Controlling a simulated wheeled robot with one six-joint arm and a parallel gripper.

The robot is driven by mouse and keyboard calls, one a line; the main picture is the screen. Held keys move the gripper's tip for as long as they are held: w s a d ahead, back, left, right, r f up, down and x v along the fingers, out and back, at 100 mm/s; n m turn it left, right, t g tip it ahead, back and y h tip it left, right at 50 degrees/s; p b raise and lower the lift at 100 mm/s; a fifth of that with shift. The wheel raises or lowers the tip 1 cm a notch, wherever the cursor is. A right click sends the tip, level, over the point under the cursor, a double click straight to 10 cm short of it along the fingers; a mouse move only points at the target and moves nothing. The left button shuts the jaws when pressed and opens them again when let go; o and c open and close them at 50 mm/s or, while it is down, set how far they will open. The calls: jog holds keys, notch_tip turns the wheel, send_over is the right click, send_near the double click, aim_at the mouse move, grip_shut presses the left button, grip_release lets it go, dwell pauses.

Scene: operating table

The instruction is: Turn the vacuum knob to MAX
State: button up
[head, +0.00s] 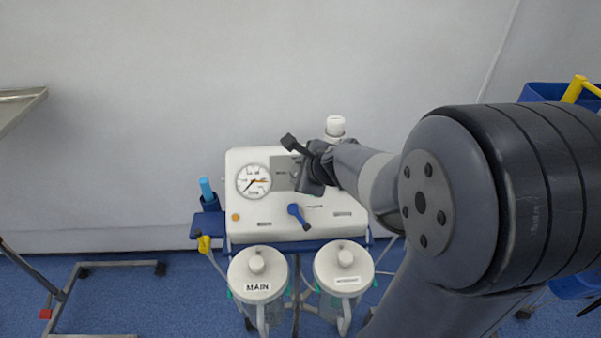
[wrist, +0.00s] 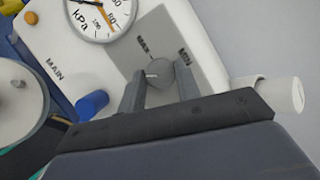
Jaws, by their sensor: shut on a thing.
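The vacuum knob (wrist: 160,73) is a small grey round knob on a grey plate (wrist: 195,42) of the white suction unit (head: 270,227). In the wrist view, MAX and MIN labels stand beyond it, MAX to the left and MIN to the right. A short white mark on the knob points left. My gripper (wrist: 160,84) has one finger on each side of the knob and is shut on it. In the head view, my gripper (head: 303,175) covers most of the plate, and the knob cannot be made out there.
A round kPa gauge (head: 253,181) sits left of the plate. A blue lever (head: 298,216) is below, near my gripper. Two lidded jars, one marked MAIN (head: 258,275) and another (head: 343,268), stand in front. A white capped part (head: 335,126) rises behind.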

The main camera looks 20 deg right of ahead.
jog(key=m+h, duration=0.1)
jog(key=m, duration=0.2)
jog(key=m+t+h+b, duration=0.1)
jog(key=m, duration=0.3)
jog(key=shift+s+a+f+t, duration=0.1)
jog(key=shift+a+t, duration=0.1)
jog(key=shift+t, duration=0.1)
jog(key=m+h, duration=0.1)
jog(key=m, duration=0.2)
jog(key=m+h+b, duration=0.1)
jog(key=m, duration=0.2)
jog(key=shift+a+h, duration=0.15)
jog(key=shift+h, duration=0.15)
jog(key=shift+m, duration=0.3)
jog(key=o, duration=0.7)
jog(key=p+v, duration=0.6)
jog(key=v, duration=0.4)
jog(key=shift+s, duration=0.4)
